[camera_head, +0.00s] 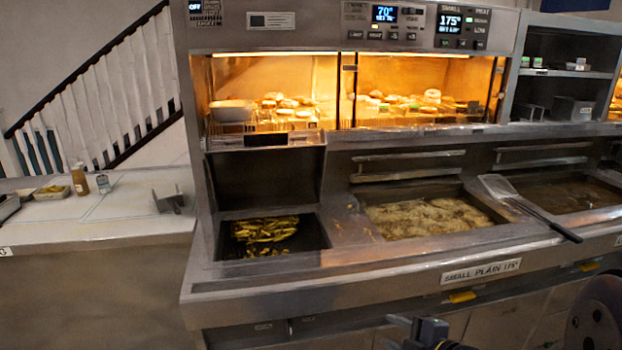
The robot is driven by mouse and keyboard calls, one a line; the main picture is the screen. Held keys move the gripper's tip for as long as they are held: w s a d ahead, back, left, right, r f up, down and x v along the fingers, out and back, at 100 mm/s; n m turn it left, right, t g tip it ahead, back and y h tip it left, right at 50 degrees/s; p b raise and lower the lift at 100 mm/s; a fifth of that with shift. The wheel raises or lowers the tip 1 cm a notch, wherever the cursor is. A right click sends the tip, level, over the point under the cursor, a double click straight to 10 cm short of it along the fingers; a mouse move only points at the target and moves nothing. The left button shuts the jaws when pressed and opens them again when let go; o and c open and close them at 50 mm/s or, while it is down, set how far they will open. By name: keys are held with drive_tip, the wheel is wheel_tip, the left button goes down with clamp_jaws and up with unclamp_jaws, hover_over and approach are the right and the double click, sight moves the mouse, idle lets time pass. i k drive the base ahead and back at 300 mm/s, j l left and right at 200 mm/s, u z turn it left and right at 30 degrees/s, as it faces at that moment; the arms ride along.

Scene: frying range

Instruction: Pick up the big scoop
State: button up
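A large flat scoop with a pale metal head (497,187) and a long dark handle (545,220) lies across the range between the two right-hand fryer pans. Its handle points toward the front right edge. A smaller metal piece, perhaps another scoop, (168,201) stands on the left counter; its exact form is unclear. At the bottom edge a dark part of my arm, perhaps my gripper, (430,333) shows cut off by the frame. It is well below and left of the large scoop and apart from it. Its fingers cannot be made out.
The middle pan (430,216) and right pan (570,194) hold frying oil. A chip box (265,236) holds some chips. A lit heated cabinet (370,92) with food stands behind. Bottles (79,180) and a small tray (51,192) sit on the left counter. The range's front ledge is clear.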

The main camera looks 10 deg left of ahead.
sight(174, 202)
drive_tip(key=j+z, duration=0.15)
drive_tip(key=j, duration=0.6)
drive_tip(key=j+z, duration=0.15)
drive_tip(key=j, duration=0.6)
drive_tip(key=j+z, duration=0.1)
drive_tip(key=j, duration=0.65)
drive_tip(key=k+j+z, duration=0.15)
drive_tip(key=j, duration=0.55)
drive_tip(key=i+j+z, duration=0.2)
drive_tip(key=j, duration=1.05)
drive_tip(key=j+z, duration=0.2)
drive_tip(key=j, duration=1)
